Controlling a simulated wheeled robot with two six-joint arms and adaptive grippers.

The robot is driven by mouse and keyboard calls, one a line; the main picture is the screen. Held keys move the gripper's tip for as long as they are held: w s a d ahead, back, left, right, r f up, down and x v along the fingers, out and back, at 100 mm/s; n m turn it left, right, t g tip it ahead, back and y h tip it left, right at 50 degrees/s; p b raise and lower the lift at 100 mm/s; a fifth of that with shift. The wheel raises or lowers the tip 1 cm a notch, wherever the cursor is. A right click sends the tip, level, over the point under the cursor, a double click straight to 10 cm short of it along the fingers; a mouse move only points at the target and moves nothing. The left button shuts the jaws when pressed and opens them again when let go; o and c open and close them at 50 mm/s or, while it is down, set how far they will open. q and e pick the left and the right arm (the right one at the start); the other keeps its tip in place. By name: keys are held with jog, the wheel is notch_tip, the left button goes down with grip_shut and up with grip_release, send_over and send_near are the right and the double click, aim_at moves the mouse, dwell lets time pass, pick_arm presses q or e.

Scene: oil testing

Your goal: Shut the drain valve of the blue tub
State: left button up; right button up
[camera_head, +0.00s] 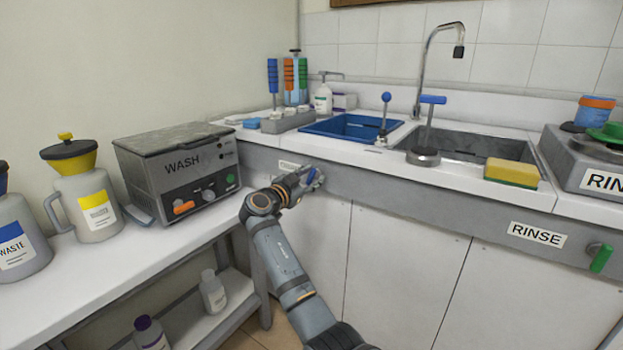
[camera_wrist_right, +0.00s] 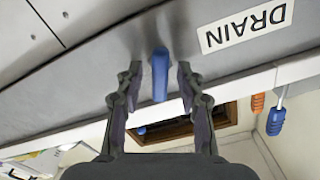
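The blue tub (camera_head: 352,128) is set into the white counter, left of the grey sink. Its drain valve has a blue lever handle (camera_wrist_right: 160,76) on the grey front panel beside the "DRAIN" label (camera_wrist_right: 247,27). In the wrist view the handle lies upright in the picture, roughly across the panel's length. My right gripper (camera_wrist_right: 159,72) is open, with one finger on each side of the handle and gaps visible on both sides. In the head view the right gripper (camera_head: 306,181) is at the panel below the tub and largely hides the valve. My left gripper is not in view.
A grey WASH bath (camera_head: 180,170) and a yellow-labelled jug (camera_head: 88,200) stand on the left bench. A blue-topped lever (camera_head: 384,118) stands by the tub. A sponge (camera_head: 512,172) lies by the sink. A green-handled valve (camera_head: 600,257) sits far right. White cabinet doors (camera_head: 400,270) are below.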

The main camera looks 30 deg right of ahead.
jog(key=shift+w+d, duration=0.1)
jog(key=shift+d, duration=0.1)
jog(key=shift+c, duration=0.3)
grip_shut()
